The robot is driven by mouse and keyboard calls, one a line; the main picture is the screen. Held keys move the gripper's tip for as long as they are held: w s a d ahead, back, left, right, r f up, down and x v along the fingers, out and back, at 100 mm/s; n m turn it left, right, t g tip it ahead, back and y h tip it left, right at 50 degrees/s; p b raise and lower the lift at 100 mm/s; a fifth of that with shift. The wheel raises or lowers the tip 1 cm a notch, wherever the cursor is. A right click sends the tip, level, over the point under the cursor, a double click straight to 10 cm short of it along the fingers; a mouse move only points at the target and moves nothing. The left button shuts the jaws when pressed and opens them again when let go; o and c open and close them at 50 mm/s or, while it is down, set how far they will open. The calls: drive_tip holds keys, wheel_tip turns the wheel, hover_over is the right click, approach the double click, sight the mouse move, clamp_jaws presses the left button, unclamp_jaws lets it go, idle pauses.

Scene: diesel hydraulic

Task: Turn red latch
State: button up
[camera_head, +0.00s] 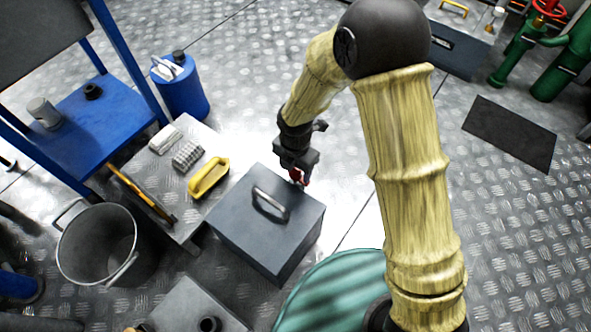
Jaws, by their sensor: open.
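A dark grey box (237,222) with a metal carry handle (270,203) on its lid stands on the floor near the centre. A small red part (296,175) shows at the box's far right edge, right at my gripper. It looks like the red latch, but it is mostly hidden and its angle cannot be told. My gripper (298,171) points down at that edge, open. I cannot tell whether its fingers touch the red part.
A low grey platform left of the box carries a yellow-handled tool (208,178). A metal bucket (97,245), blue canister (180,88) and blue stand (95,125) are further left. A green drum (330,290) is in front. Green pipework with a red handwheel (549,8) is far right.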

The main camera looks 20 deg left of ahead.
drive_tip(key=c, duration=1)
drive_tip(key=shift+r+m+p, duration=0.2)
drive_tip(key=shift+m+p, duration=0.2)
drive_tip(key=shift+p, duration=0.3)
drive_tip(key=m+p, duration=0.2)
drive_tip(key=p, duration=0.1)
drive_tip(key=shift+r+m+p, duration=0.1)
drive_tip(key=shift+m+p, duration=0.2)
drive_tip(key=m+p, duration=0.5)
drive_tip(key=shift+p, duration=0.35)
drive_tip(key=m+p, duration=0.4)
drive_tip(key=m, duration=0.1)
drive_tip(key=shift+m+p, duration=0.4)
drive_tip(key=shift+f+m+p, duration=0.15)
drive_tip(key=shift+m+p, duration=0.55)
drive_tip(key=shift+m, duration=0.25)
drive_tip(key=shift+f+m+p, duration=0.1)
drive_tip(key=shift+m+p, duration=0.55)
drive_tip(key=shift+m, duration=0.3)
